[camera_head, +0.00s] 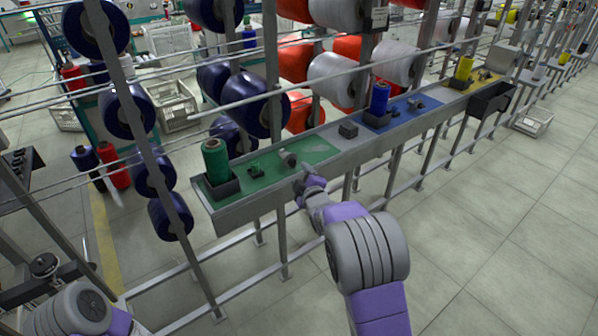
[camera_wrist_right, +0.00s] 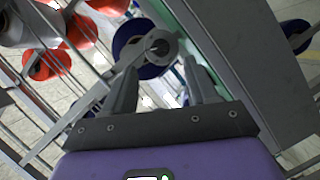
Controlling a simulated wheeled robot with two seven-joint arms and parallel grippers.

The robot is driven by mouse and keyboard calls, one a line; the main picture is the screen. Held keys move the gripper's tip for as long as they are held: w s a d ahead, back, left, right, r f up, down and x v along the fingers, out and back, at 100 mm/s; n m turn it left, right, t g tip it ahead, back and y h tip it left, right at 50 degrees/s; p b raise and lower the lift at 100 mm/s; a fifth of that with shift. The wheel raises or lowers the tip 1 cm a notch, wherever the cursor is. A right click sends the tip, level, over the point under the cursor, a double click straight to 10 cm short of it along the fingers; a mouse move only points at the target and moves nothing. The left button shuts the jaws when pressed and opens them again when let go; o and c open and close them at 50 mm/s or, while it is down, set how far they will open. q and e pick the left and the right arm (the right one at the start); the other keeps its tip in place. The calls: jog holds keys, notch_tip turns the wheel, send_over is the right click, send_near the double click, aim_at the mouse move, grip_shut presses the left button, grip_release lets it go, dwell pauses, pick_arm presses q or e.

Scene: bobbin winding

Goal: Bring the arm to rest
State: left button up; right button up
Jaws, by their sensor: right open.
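My right arm comes up from the lower right in the head view. Its gripper (camera_head: 301,182) is at the front edge of the grey bench (camera_head: 232,213), beside the green section (camera_head: 315,150). In the right wrist view the two fingers of this gripper (camera_wrist_right: 161,72) stand apart with nothing held between them. A grey round part with a lever (camera_wrist_right: 157,47) shows beyond the fingertips; I cannot tell its exact distance. Part of my left arm shows at the lower left of the head view, and its gripper is out of view.
A green bobbin (camera_head: 216,160) stands in a dark holder at the bench's left end. A blue bobbin (camera_head: 380,98) and a yellow bobbin (camera_head: 464,68) stand farther along. Steel posts and rails carry large spools behind the bench. The floor (camera_head: 490,220) at right is clear.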

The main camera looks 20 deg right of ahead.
jog(key=shift+s, duration=0.5)
jog(key=s+f+m+g, duration=0.3)
jog(key=s+f, duration=0.2)
jog(key=f, duration=0.4)
jog(key=s+a+f+m+g, duration=0.1)
jog(key=s+f+m+g, duration=0.1)
jog(key=s+f, duration=0.5)
jog(key=s+f+m+g, duration=0.3)
jog(key=f, duration=0.8)
jog(key=s+a+f+m+g+y, duration=0.1)
jog(key=s+a+f+m+g, duration=0.1)
jog(key=s, duration=0.6)
jog(key=s+a+f+m+g+y, duration=0.1)
jog(key=s+a+f+m+g, duration=0.1)
jog(key=s, duration=0.6)
jog(key=s+a+f+m+g+y, duration=0.2)
jog(key=s+a+f+m+g, duration=0.1)
jog(key=s+a, duration=0.3)
jog(key=shift+s+f, duration=0.7)
jog(key=shift+s, duration=0.35)
